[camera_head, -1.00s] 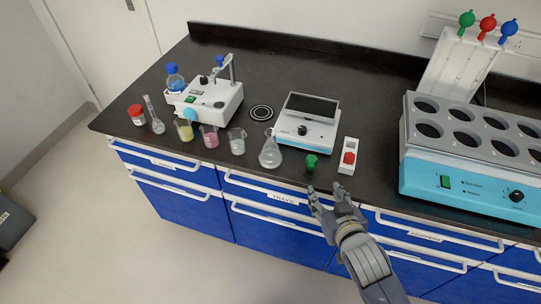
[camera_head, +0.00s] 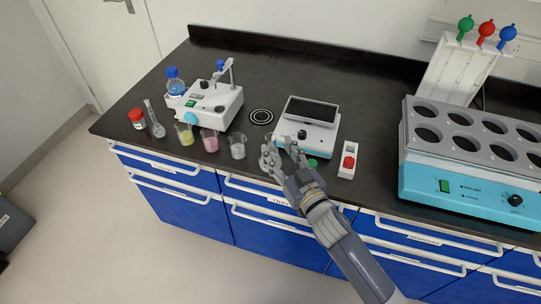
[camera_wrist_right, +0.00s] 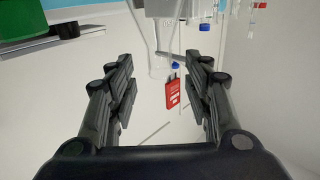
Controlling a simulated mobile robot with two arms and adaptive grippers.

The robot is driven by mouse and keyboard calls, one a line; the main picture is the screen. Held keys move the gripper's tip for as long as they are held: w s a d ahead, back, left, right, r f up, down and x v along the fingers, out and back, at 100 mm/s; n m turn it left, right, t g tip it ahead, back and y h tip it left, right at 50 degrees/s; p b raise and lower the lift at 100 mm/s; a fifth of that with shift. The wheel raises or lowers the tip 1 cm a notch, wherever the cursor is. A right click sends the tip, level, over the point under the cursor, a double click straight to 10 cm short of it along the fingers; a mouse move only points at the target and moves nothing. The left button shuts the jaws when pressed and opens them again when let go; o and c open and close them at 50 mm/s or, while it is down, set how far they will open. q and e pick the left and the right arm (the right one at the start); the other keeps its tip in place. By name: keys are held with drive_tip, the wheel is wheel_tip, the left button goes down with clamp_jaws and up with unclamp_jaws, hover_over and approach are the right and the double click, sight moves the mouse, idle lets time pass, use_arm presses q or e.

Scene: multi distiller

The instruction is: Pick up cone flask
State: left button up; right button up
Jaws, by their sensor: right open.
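The cone flask is clear glass. In the head view it is mostly hidden behind my right gripper (camera_head: 280,149) at the front edge of the black bench. In the right wrist view the clear glass flask (camera_wrist_right: 161,64) shows ahead between the two open fingers, its outline faint. My right gripper is open, and its fingers reach to the flask's place. I cannot tell whether they touch it. My left gripper is not in view.
A beaker (camera_head: 237,146) stands close left of the gripper, with pink (camera_head: 210,141) and yellow (camera_head: 185,136) ones beyond. A balance (camera_head: 305,128) sits just behind. A green-topped item (camera_head: 313,162) and red-button box (camera_head: 348,160) are to the right.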

sight(273, 144)
drive_tip(key=shift+w+a+r, duration=0.15)
drive_tip(key=shift+w+a, duration=0.15)
drive_tip(key=shift+w, duration=0.25)
drive_tip(key=p+x, duration=0.1)
drive_tip(key=x, duration=0.3)
clamp_jaws()
